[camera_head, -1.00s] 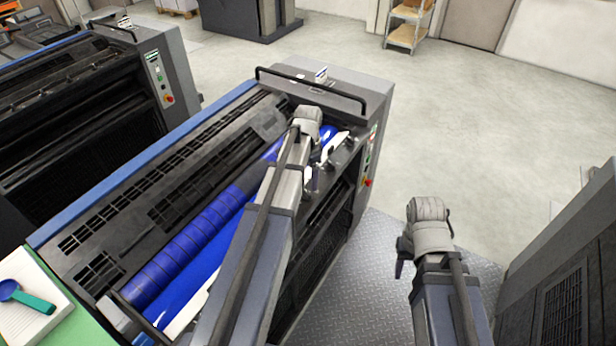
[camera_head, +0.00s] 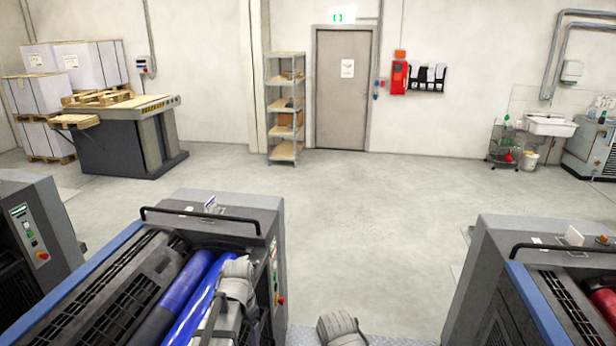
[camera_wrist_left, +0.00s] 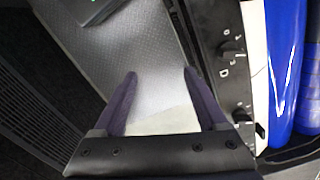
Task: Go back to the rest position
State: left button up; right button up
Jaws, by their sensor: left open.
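My left gripper (camera_wrist_left: 159,74) is open in the left wrist view, with nothing between its two dark fingers. A pale panel or floor surface lies below it. The side of the ink unit with its knobs (camera_wrist_left: 232,50) and the blue roller (camera_wrist_left: 284,70) are to its right, apart from the fingers. In the head view the blue roller (camera_head: 190,315) lies in the press (camera_head: 262,202), and my left arm covers part of it; the left fingers are hidden there. Only a grey joint of my right arm shows at the bottom edge; its gripper is out of the picture.
A second press (camera_head: 490,235) with a red roller (camera_head: 598,311) stands at the right, and another grey machine (camera_head: 50,220) at the left. A shelf rack (camera_head: 285,115), a door (camera_head: 342,90) and a sink (camera_head: 550,125) are at the back. The floor (camera_head: 390,220) between is clear.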

pick_arm(q)
jog(key=s+d+f+n+b, duration=0.1)
jog(key=s+d+f+b, duration=0.1)
jog(key=s+d, duration=0.4)
jog(key=s+d+f+b, duration=0.2)
jog(key=s+d+f, duration=0.2)
jog(key=s+d, duration=0.3)
jog(key=shift+s+n+y+b, duration=0.3)
jog(key=shift+s+n+y, duration=0.1)
jog(key=shift+s, duration=0.15)
jog(key=shift+c, duration=0.2)
